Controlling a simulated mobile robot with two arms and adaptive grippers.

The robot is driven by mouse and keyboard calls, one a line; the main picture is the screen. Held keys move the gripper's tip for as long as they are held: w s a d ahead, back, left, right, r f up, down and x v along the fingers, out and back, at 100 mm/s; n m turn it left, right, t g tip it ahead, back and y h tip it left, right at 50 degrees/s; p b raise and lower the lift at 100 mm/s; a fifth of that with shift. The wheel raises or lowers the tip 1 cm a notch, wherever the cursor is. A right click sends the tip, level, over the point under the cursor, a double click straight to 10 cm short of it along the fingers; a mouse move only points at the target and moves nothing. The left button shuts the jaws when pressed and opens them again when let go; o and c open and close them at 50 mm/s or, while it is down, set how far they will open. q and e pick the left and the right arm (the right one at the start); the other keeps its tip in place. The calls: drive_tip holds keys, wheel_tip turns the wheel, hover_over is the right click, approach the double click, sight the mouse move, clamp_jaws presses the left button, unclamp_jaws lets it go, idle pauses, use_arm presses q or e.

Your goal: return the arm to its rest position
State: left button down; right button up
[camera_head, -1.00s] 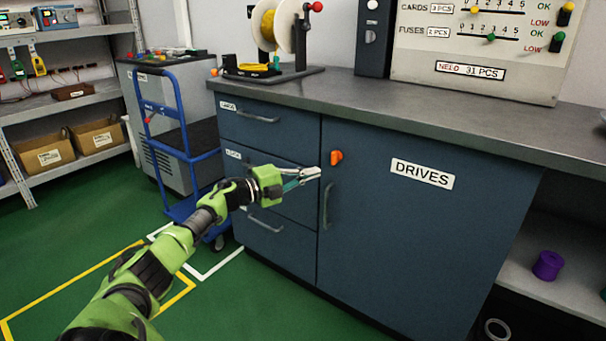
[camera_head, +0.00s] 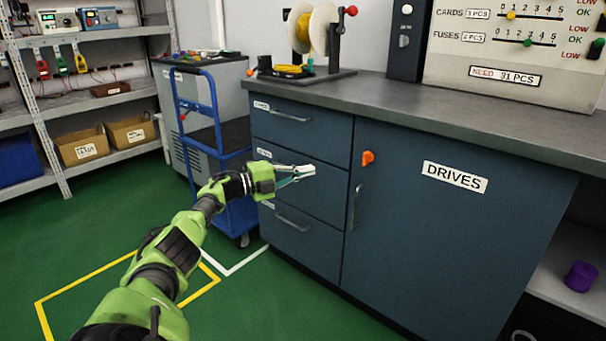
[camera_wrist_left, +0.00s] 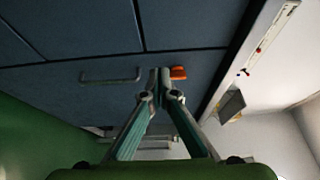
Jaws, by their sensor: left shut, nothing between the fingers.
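My left arm comes in from the lower left in the head view. Its left gripper (camera_head: 308,172) is shut and empty, in front of the middle drawer of the blue cabinet (camera_head: 420,250). It looks apart from the cabinet front. In the left wrist view the fingertips (camera_wrist_left: 164,80) are together, and the orange latch (camera_wrist_left: 178,73) shows just beyond them. In the head view the orange latch (camera_head: 368,158) sits at the top left of the shut DRIVES door. My right gripper is not in view.
A blue trolley (camera_head: 214,120) stands left of the cabinet. A grey worktop (camera_head: 400,105) carries a wire spool (camera_head: 316,28) and a count panel (camera_head: 500,85). Shelves (camera_head: 100,100) with cardboard boxes stand at the back left. Green floor (camera_head: 100,240) is free on the left.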

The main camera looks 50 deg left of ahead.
use_arm(q)
drive_tip(key=shift+s+a+r, duration=0.1)
drive_tip(key=shift+s+a, duration=0.05)
drive_tip(key=shift+a, duration=0.25)
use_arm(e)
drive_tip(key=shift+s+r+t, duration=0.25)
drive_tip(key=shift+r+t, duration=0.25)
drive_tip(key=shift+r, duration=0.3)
use_arm(q)
drive_tip(key=shift+d, duration=0.1)
